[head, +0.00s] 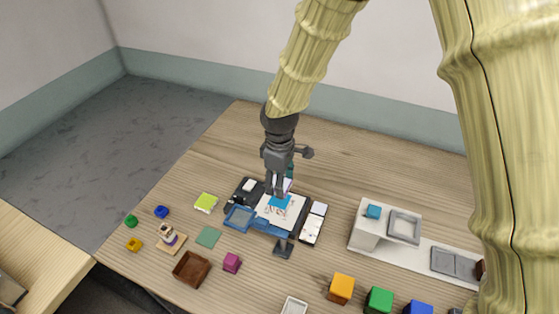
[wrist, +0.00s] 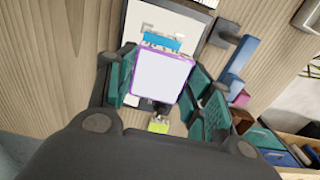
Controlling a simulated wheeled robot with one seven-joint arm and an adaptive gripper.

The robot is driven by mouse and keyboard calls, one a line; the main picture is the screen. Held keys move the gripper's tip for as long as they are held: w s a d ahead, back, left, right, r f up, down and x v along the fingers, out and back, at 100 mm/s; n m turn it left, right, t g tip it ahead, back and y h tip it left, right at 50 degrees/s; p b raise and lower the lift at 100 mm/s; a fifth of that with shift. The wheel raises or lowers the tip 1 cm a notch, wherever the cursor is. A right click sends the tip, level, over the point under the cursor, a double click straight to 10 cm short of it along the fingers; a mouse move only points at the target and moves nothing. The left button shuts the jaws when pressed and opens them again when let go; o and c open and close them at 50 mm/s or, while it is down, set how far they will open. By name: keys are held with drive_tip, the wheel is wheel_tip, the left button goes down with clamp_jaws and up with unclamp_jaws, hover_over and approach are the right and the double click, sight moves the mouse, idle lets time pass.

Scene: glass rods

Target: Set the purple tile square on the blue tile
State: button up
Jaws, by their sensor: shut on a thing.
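My gripper (head: 278,188) points down over the dark workstation in the head view. In the wrist view its teal pads (wrist: 163,92) are shut on the purple tile (wrist: 163,76), which has a pale face and a purple rim. Only a sliver of the purple tile (head: 288,184) shows behind the fingers in the head view. The blue tile (head: 281,202) lies on a white printed sheet just below the fingers. In the wrist view the blue tile (wrist: 161,43) shows past the purple tile's far edge, partly hidden by it. I cannot tell the gap between the tiles.
The dark workstation (head: 236,198) has a blue-framed tray (head: 239,218) at its left and a white panel (head: 312,227) at its right. A green tile (head: 208,237), a brown box (head: 191,269) and a magenta block (head: 232,263) lie in front. A white shelf (head: 366,235) stands to the right.

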drive_tip(key=shift+w, duration=0.4)
drive_tip(key=shift+s+b, duration=0.3)
drive_tip(key=shift+s, duration=0.1)
drive_tip(key=shift+f, duration=0.25)
drive_tip(key=shift+w+f+b, duration=0.3)
drive_tip(key=shift+f+b, duration=0.3)
drive_tip(key=shift+f, duration=0.2)
drive_tip(key=shift+s+f+b, duration=0.25)
drive_tip(key=shift+f+b, duration=0.2)
drive_tip(key=shift+f, duration=0.2)
drive_tip(key=shift+f+b, duration=0.3)
drive_tip(key=shift+f, duration=0.6)
drive_tip(key=shift+w, duration=0.1)
drive_tip(key=o, duration=1.2)
